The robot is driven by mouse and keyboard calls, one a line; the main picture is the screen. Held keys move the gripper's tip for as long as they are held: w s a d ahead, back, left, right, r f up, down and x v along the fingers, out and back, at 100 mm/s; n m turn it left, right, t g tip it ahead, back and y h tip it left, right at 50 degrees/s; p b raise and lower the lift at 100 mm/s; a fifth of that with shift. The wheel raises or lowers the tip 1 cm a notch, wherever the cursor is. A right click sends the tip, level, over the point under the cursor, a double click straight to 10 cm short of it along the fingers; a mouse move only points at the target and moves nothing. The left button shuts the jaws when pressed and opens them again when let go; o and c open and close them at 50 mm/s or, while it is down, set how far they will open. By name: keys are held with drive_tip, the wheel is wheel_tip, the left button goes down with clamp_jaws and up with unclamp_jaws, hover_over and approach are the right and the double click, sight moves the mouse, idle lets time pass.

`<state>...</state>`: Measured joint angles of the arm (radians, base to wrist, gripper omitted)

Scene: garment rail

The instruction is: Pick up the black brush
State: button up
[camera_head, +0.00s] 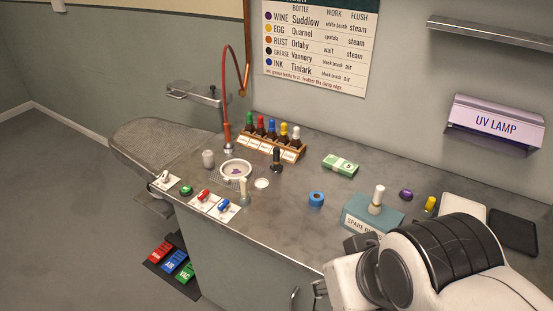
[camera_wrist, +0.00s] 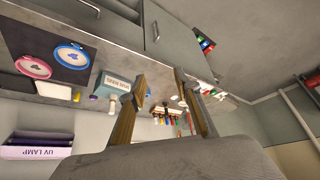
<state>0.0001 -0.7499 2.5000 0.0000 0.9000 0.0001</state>
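The black brush (camera_head: 277,160) stands upright on the metal worktop in the head view, just in front of the rack of dropper bottles and right of the round white dish (camera_head: 236,170). I cannot pick it out for sure in the wrist view. My gripper (camera_wrist: 160,86) shows in the wrist view with its two fingers wide apart and nothing between them. In the head view my arm fills the lower right, and the gripper is mostly hidden, well away from the brush.
The bottle rack (camera_head: 272,148) is close behind the brush. A box (camera_head: 360,222) labelled SPARE with a white-topped brush (camera_head: 378,198), blue tape (camera_head: 316,199) and a green-white pack (camera_head: 340,165) are to the right. A red hose (camera_head: 227,100) rises at left. The middle worktop is fairly clear.

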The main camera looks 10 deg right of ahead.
drive_tip(key=shift+o, duration=0.6)
drive_tip(key=t, duration=0.6)
hover_over(277, 158)
drive_tip(key=s+a, duration=0.2)
drive_tip(key=s, duration=1.3)
wheel_tip(277, 158, down, 6)
drive_tip(key=r, duration=0.1)
drive_tip(key=w+d+f+m+t+h, duration=0.1)
drive_tip(key=w+d+f+t, duration=0.1)
drive_tip(key=w+f, duration=0.7)
drive_tip(key=shift+f, duration=0.4)
drive_tip(key=shift+w, duration=0.15)
